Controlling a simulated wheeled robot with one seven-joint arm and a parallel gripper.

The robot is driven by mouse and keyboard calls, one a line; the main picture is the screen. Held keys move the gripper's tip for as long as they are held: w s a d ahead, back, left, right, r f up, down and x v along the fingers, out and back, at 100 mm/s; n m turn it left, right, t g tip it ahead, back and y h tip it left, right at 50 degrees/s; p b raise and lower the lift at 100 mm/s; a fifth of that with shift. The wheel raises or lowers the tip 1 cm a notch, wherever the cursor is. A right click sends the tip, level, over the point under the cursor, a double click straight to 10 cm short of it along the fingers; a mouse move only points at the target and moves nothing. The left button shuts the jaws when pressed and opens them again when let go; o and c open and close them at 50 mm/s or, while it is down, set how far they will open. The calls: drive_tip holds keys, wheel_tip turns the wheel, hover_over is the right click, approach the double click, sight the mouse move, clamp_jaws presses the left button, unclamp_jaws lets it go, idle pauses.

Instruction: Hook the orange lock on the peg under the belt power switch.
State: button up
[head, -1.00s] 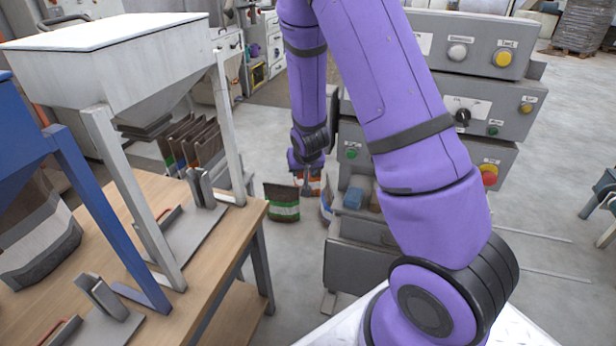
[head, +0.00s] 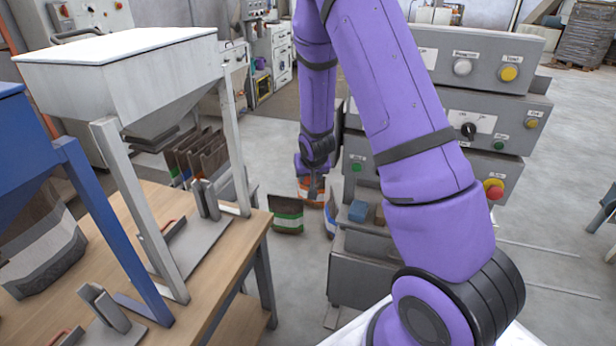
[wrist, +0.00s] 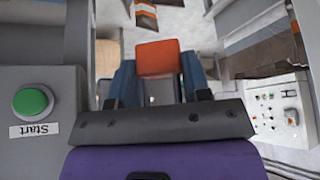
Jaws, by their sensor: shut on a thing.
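The orange lock (wrist: 158,57) shows in the wrist view as an orange block between the two fingertips of my gripper (wrist: 157,72). My gripper is shut on it. In the head view my gripper (head: 311,186) hangs low, left of the stacked grey control boxes, and is small there. A black rotary switch (head: 468,131) is on the middle box; its label is too small to read, so I cannot tell whether it is the belt power switch. I cannot make out the peg in either view.
A green start button (wrist: 33,102) on a grey box is close at left in the wrist view. A red emergency knob (head: 494,188) sits on the lower box. A wooden table (head: 238,240) with hoppers stands left. A bag (head: 287,214) stands on the floor.

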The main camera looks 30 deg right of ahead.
drive_tip(key=d, duration=0.1)
drive_tip(key=w+d, duration=0.2)
drive_tip(key=shift+w+d+f, duration=0.25)
idle(0.4)
drive_tip(key=shift+w+d+f, duration=0.1)
drive_tip(key=shift+d, duration=0.3)
idle(0.4)
drive_tip(key=o, duration=0.8)
drive_tip(key=shift+r, duration=0.5)
drive_tip(key=shift+o, duration=1)
drive_tip(key=v, duration=0.9)
drive_tip(key=shift+a, duration=0.45)
drive_tip(key=shift+s+a+r, duration=0.3)
drive_tip(key=shift+s+r, duration=0.05)
drive_tip(key=shift+s, duration=0.2)
